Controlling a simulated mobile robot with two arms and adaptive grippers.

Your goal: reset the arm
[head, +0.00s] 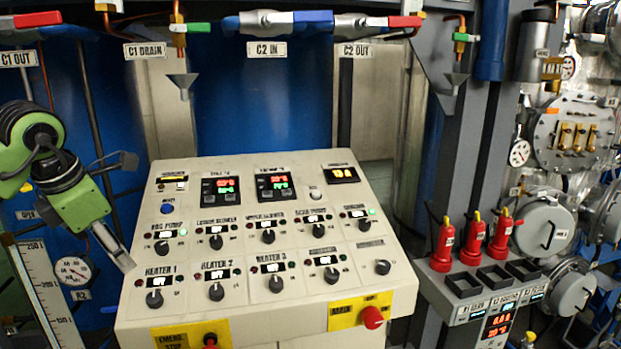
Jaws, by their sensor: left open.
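My left arm comes in from the left edge with green and black links. My left gripper (128,212) is in front of the blue column, just left of the control console (405,278). Its two fingers are spread apart with nothing between them. The lower finger's tip is close to the console's left edge; I cannot tell whether they touch. My right arm and gripper are not in view.
The console carries knobs, displays, a yellow emergency stop panel (170,338) and a red main button (372,317). Several red bottles (473,240) stand on a shelf at right. Valves and pipes (262,22) run along the top. A gauge (75,271) is at left.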

